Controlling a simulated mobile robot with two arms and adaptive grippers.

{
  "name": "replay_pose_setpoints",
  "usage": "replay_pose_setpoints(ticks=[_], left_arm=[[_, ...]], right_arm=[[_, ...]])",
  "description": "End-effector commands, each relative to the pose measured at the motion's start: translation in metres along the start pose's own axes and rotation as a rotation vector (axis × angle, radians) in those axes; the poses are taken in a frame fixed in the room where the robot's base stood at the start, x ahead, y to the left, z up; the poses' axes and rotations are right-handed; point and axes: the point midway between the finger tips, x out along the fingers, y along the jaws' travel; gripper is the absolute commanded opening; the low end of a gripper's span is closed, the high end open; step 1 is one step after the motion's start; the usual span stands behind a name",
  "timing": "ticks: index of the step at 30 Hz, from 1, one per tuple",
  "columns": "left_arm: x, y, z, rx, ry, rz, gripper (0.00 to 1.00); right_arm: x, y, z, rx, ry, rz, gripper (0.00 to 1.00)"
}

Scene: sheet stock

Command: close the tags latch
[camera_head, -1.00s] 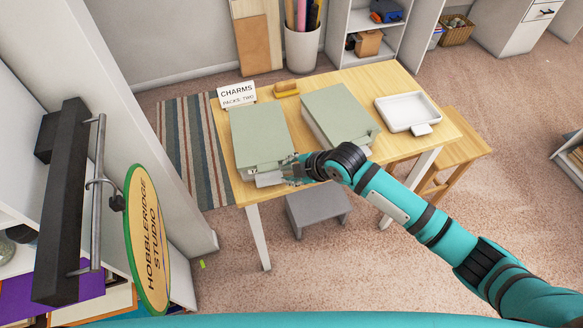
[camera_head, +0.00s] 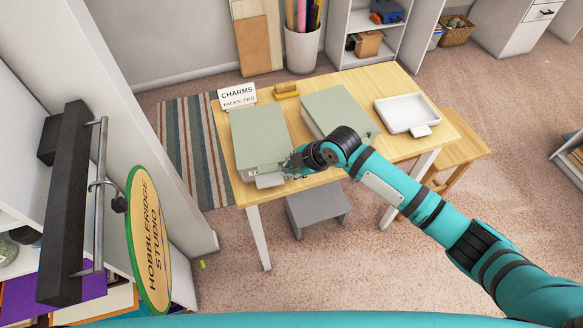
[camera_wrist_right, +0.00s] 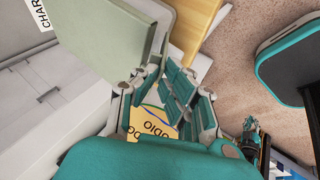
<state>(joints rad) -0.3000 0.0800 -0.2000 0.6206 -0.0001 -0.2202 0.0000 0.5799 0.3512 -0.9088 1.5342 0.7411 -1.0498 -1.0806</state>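Two pale green lidded boxes lie on the wooden table, a left one (camera_head: 260,135) and a right one (camera_head: 336,110). No tags label is readable, so I cannot tell which is the tags box. A light grey plate-like part (camera_head: 269,180) sticks out at the left box's front edge; whether it is the latch is unclear. My right gripper (camera_head: 290,164) is at that box's front right corner, beside this part. In the right wrist view my gripper (camera_wrist_right: 162,78) is close to a green box (camera_wrist_right: 110,35); its fingertips overlap, and contact is unclear.
A CHARMS sign (camera_head: 237,95) stands behind the left box, with a yellow-brown block (camera_head: 286,90) beside it. A white tray (camera_head: 402,112) lies at the table's right. A grey step stool (camera_head: 318,208) and a wooden bench (camera_head: 456,155) stand low nearby. A round studio sign (camera_head: 148,240) hangs at left.

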Motion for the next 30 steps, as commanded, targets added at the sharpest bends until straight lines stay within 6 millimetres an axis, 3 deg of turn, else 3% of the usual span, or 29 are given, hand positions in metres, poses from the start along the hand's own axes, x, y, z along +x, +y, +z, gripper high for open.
replay_pose_setpoints(ticks=[5,16,23,27,30], left_arm=[[-0.002,0.000,0.000,0.000,0.000,0.000,0.00],[0.025,0.000,0.003,0.000,0.000,0.000,0.00],[0.036,0.001,0.004,0.000,-0.001,0.000,0.00],[0.033,0.000,0.004,0.000,-0.001,0.000,0.00],[0.033,0.000,0.004,0.000,-0.001,0.000,0.00]], right_arm=[[0.000,0.015,0.000,0.051,0.000,-0.119,0.00],[0.009,0.031,0.002,0.147,0.002,-0.352,0.00],[0.010,0.037,0.003,0.179,0.001,-0.430,0.00],[0.008,0.037,0.003,0.177,0.001,-0.427,0.00],[0.008,0.037,0.003,0.177,0.001,-0.427,0.17]])
